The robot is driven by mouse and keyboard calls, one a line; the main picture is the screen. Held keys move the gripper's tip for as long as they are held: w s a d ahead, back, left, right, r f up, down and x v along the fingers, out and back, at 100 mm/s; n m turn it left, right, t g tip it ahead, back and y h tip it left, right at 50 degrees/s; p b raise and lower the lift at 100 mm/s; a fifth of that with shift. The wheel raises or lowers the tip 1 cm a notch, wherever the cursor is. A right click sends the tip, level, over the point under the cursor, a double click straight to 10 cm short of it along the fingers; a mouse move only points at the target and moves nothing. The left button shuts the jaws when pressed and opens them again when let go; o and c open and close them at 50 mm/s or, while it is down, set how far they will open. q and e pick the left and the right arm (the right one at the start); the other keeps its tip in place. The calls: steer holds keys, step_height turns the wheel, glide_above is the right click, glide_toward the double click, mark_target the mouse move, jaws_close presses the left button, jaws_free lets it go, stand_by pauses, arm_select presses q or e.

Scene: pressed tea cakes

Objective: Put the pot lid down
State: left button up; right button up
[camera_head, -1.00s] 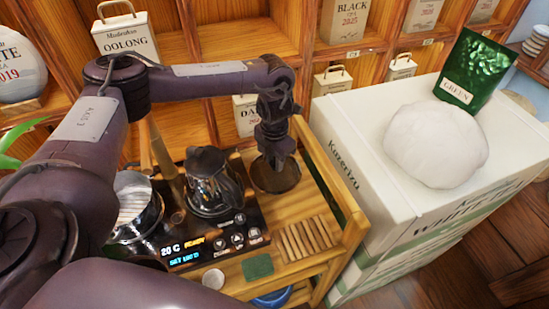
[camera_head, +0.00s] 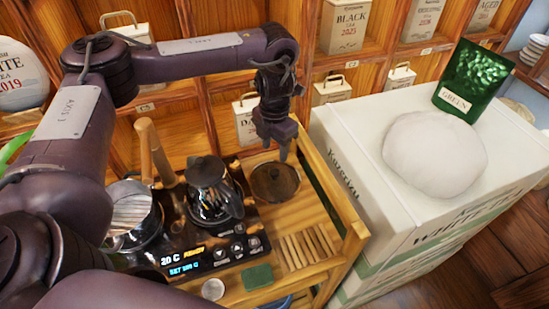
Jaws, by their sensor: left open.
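The pot lid (camera_head: 275,182) is a dark round disc lying on the wooden tea table (camera_head: 315,215), just right of the kettle. My left gripper (camera_head: 277,150) is open and hangs above the far part of the lid, with a finger pointing down towards it. Whether a fingertip still touches the lid's knob is hard to tell. The open steel pot (camera_head: 130,212) stands at the left, partly hidden by my left arm. My right gripper does not show.
A dark glass kettle (camera_head: 212,190) stands on the black heater panel (camera_head: 215,252) beside the lid. A slatted wooden rest (camera_head: 308,247) and a green pad (camera_head: 258,276) lie in front. A white box (camera_head: 345,165) with a white bag (camera_head: 435,155) stands right.

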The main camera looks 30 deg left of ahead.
arm_select(q)
steer(key=shift+r, duration=1.7)
